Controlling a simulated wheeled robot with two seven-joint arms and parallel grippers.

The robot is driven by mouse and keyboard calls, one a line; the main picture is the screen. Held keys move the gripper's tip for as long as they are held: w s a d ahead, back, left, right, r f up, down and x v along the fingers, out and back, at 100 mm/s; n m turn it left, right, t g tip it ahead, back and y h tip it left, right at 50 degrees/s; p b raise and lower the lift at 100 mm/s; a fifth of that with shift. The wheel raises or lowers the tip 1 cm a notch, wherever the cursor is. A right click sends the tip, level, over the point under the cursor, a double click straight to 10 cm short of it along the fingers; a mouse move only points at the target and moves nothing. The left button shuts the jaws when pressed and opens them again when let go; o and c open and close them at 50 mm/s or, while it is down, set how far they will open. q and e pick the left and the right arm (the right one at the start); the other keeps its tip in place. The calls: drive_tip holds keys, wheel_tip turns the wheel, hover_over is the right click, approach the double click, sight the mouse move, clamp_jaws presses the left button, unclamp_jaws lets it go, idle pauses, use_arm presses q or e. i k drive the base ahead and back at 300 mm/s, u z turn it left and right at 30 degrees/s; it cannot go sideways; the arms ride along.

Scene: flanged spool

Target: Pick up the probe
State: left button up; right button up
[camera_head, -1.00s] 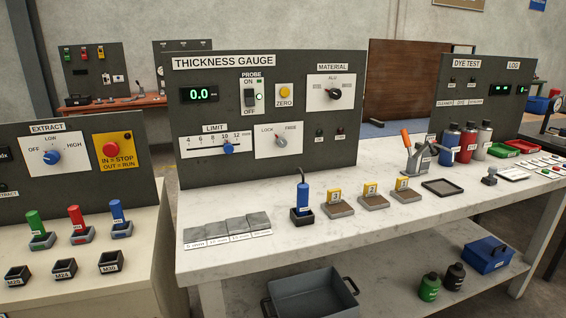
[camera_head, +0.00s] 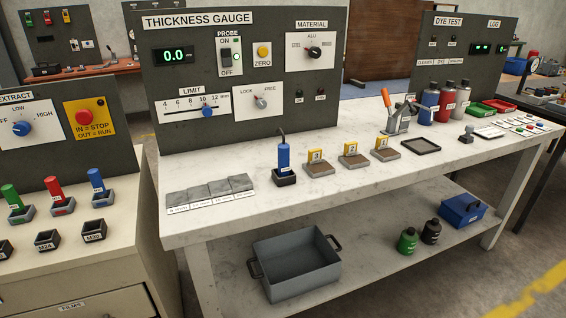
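The probe (camera_head: 284,156) is a blue cylinder with a dark cable end on top. It stands upright in a small black holder (camera_head: 285,179) on the white table (camera_head: 255,206), in front of the thickness gauge panel (camera_head: 190,98). Neither of my grippers is in view.
Several grey step plates (camera_head: 210,190) lie left of the probe. Numbered blocks (camera_head: 319,168) stand to its right, then an empty black tray (camera_head: 420,146). An orange-handled clamp (camera_head: 397,117) and bottles stand farther right. A grey bin (camera_head: 295,267) sits on the lower shelf.

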sight(284, 149)
drive_tip(key=z, duration=1.75)
drive_tip(key=i, duration=1.4)
drive_tip(key=u, duration=3.4)
